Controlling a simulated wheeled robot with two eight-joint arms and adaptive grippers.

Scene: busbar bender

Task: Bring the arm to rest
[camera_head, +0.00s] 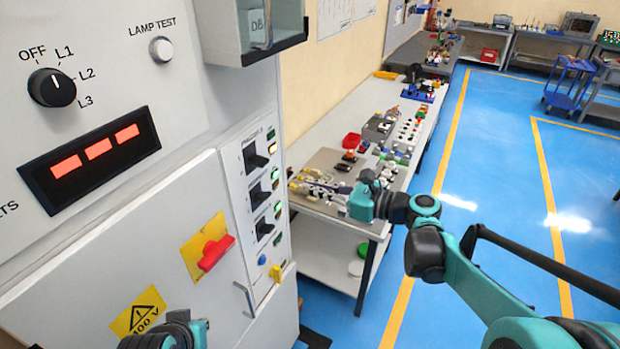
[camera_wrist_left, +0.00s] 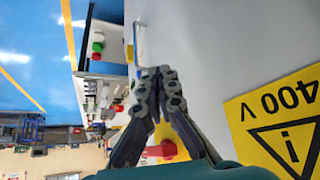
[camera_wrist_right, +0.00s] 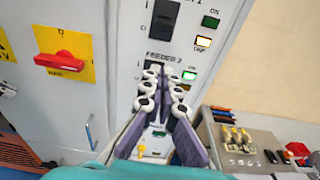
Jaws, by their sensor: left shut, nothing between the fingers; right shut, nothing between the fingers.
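My right arm comes in from the right in the head view, and its right gripper (camera_head: 318,188) points left toward the cabinet side, over the workbench in the picture. In the right wrist view the right gripper (camera_wrist_right: 164,80) is shut and empty, in front of the feeder panel (camera_wrist_right: 155,55); I see no contact. My left arm shows only as a teal wrist part at the bottom of the head view. In the left wrist view the left gripper (camera_wrist_left: 158,76) is shut and empty, in front of the pale cabinet face, beside the yellow 400 V sign (camera_wrist_left: 280,115).
The grey cabinet (camera_head: 110,265) fills the left, with a red switch handle (camera_head: 215,252) and a yellow warning sign (camera_head: 138,312). A workbench (camera_head: 330,235) with small parts runs along the wall. Blue floor (camera_head: 500,170) is open at the right.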

